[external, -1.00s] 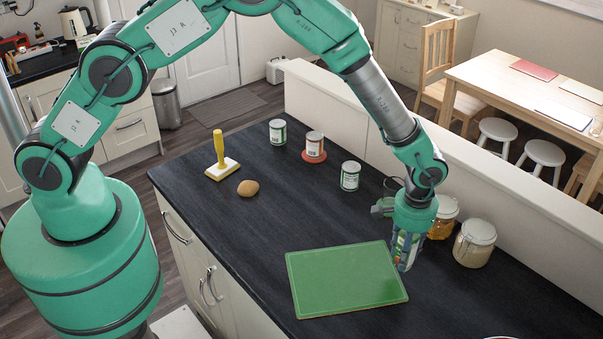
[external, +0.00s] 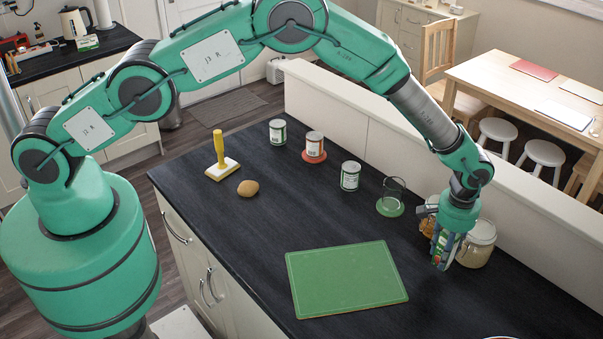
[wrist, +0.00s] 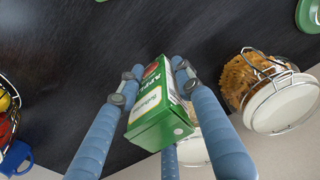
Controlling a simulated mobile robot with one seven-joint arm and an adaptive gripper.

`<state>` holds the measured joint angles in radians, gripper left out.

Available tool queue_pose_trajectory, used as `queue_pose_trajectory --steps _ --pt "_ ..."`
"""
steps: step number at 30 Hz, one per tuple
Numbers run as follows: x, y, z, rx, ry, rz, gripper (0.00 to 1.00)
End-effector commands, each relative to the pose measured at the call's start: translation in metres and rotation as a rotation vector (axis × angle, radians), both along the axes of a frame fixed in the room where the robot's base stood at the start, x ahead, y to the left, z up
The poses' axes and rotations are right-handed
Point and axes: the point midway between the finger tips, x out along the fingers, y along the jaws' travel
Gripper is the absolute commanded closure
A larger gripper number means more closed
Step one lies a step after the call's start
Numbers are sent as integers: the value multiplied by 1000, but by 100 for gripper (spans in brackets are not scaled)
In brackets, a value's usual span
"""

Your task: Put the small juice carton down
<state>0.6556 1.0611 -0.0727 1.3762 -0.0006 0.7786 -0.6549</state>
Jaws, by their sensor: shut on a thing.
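The small juice carton (wrist: 158,112) is green and white with a red patch and apple lettering. My gripper (external: 441,258) is shut on it; in the wrist view the blue fingers stand on both sides of the carton. In the external view the gripper points down at the dark counter, right of the green board and beside the glass jars. The fingers hide most of the carton there. I cannot tell whether the carton's lower end touches the counter.
A lidded jar (external: 475,243) stands close behind my gripper, with another jar (external: 428,224) beside it. A glass on a green coaster (external: 390,208), a can (external: 350,176) and a green board (external: 345,278) are to the left. Dark counter is bare between board and gripper.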

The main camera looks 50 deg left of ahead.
Motion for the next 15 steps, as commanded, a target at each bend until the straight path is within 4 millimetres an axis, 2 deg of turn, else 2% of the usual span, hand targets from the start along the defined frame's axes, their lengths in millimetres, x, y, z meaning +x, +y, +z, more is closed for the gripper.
queue_pose_trajectory --steps 10,15 --pt "0 0 0 0 0 0 98" --pt "0 0 -7 1 1 0 98"
